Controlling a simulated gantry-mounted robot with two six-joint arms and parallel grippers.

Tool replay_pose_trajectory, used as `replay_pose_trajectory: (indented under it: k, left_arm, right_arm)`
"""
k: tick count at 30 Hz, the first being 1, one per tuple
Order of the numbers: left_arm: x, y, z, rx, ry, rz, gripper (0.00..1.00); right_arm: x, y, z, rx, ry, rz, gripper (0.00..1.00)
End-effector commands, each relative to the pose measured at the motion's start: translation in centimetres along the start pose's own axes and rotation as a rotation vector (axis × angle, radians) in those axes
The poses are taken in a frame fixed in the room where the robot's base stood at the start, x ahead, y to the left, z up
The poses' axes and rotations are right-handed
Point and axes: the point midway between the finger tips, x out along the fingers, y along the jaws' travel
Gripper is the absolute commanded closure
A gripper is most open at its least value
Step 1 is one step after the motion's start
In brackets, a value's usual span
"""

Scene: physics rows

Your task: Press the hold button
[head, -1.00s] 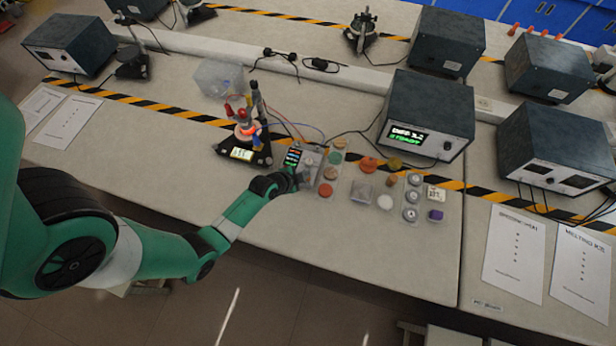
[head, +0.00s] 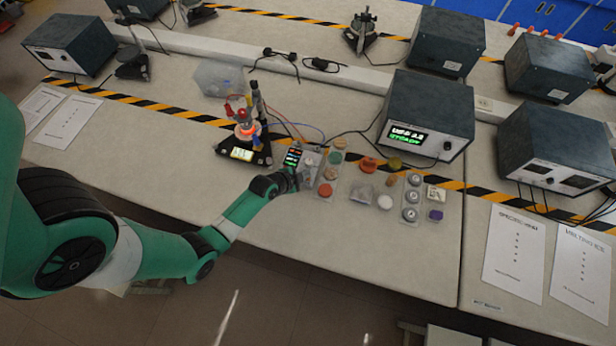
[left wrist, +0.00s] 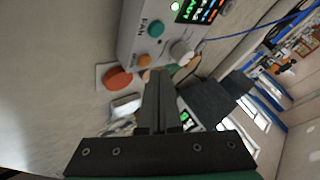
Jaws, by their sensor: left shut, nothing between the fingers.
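The labels are too small to tell which button is hold. My left gripper (head: 294,178) is shut and empty at the near side of the box. In the left wrist view its fingers (left wrist: 155,78) point at the orange-button end; contact cannot be told. My right gripper is not in view.
The apparatus (head: 245,146) with a glowing ring and wires stands left of the box. Small coloured discs and samples, such as a pale disc (head: 387,201), lie to the right. A dark instrument (head: 432,108) with a lit screen stands behind.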

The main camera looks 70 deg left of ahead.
Motion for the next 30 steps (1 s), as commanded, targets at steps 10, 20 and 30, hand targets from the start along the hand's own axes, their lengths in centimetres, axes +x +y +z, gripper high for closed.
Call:
replay_pose_trajectory:
  k: [10,20,30]
  left_arm:
    - [0.00,0.00,0.00,0.000,0.000,0.000,1.00]
    - [0.66,0.46,0.47,0.000,0.000,0.000,1.00]
    - [0.62,0.44,0.44,0.000,0.000,0.000,1.00]
  right_arm:
    - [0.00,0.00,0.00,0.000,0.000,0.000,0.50]
    - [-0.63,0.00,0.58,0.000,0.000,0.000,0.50]
    - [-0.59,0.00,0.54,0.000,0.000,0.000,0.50]
